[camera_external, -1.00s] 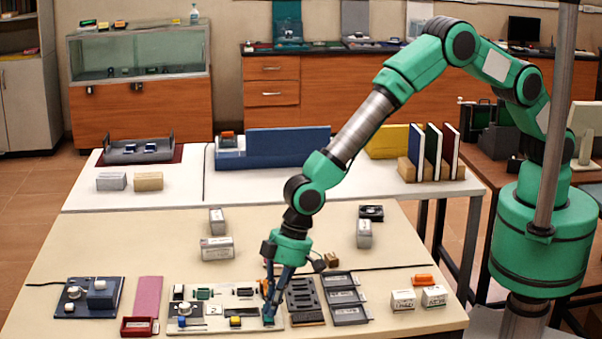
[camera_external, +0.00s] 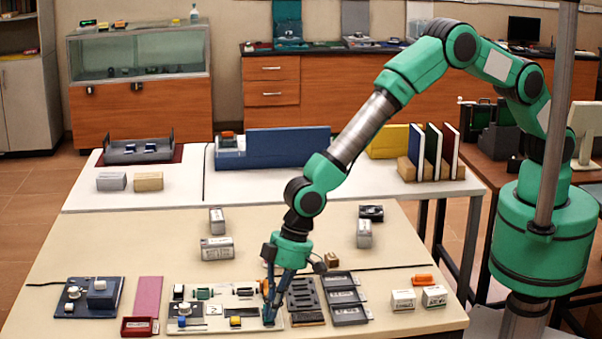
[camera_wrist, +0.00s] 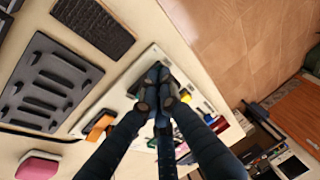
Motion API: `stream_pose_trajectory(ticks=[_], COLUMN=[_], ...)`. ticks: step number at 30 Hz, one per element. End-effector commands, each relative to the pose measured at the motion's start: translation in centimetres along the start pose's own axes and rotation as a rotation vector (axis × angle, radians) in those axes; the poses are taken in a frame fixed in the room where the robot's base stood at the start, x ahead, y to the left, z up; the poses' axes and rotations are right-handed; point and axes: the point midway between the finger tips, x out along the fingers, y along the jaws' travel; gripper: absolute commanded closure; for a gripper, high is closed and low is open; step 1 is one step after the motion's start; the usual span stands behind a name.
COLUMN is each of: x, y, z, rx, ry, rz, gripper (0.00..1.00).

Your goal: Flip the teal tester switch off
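My gripper (camera_external: 269,318) points down at the right end of the pale component board (camera_external: 215,328), at its front corner. In the wrist view the dark fingertips (camera_wrist: 160,90) are together over the board, and I see no gap between them. A small teal patch (camera_wrist: 134,89) shows beside the fingertips; it may be part of the teal tester switch. The switch itself is mostly hidden by the fingers, so its position cannot be read. An orange part (camera_wrist: 100,126) sits on the board close to the fingers.
A dark slotted tray (camera_external: 301,296) and dark trays (camera_external: 345,297) stand close on the right. White boxes (camera_external: 403,300) are farther right.

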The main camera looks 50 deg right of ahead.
Motion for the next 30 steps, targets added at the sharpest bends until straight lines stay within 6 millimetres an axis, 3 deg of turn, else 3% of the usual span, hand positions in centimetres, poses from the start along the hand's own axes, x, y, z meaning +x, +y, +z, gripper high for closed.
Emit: stream_pose_trajectory(ticks=[17,30], x=[0.6,0.8], y=[2.2,2.4], z=[0.8,1.0], rx=[0.003,0.003], ry=[-0.013,-0.015], rz=[0.006,0.007], gripper=[1.00,1.00])
